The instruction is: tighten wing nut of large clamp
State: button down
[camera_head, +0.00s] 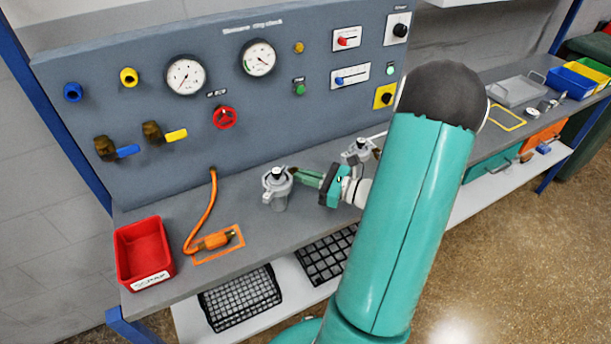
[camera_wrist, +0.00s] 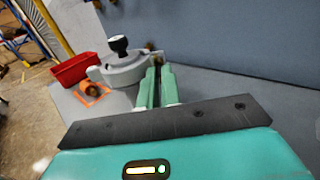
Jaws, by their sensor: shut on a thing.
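The large clamp (camera_head: 277,190) is a grey ring-shaped fitting with a dark knob on top, standing on the bench left of my gripper. It also shows in the wrist view (camera_wrist: 122,70), just beyond and left of my fingers. My gripper (camera_head: 296,173) has green fingers that reach to the clamp's right side. In the wrist view the fingers (camera_wrist: 157,72) are close together, with a small brownish piece, likely the wing nut (camera_wrist: 152,47), at their tips. The fingers hide most of that piece, and its exact seating on the clamp cannot be told.
A second grey clamp (camera_head: 359,151) stands behind my gripper. A red bin (camera_head: 143,252) and an orange hose end (camera_head: 214,241) lie to the left. The gauge panel (camera_head: 215,110) rises behind the bench. Black baskets (camera_head: 240,297) sit on the shelf below.

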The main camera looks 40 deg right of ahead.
dwell(0.5)
jog(key=c, duration=1.6)
grip_release()
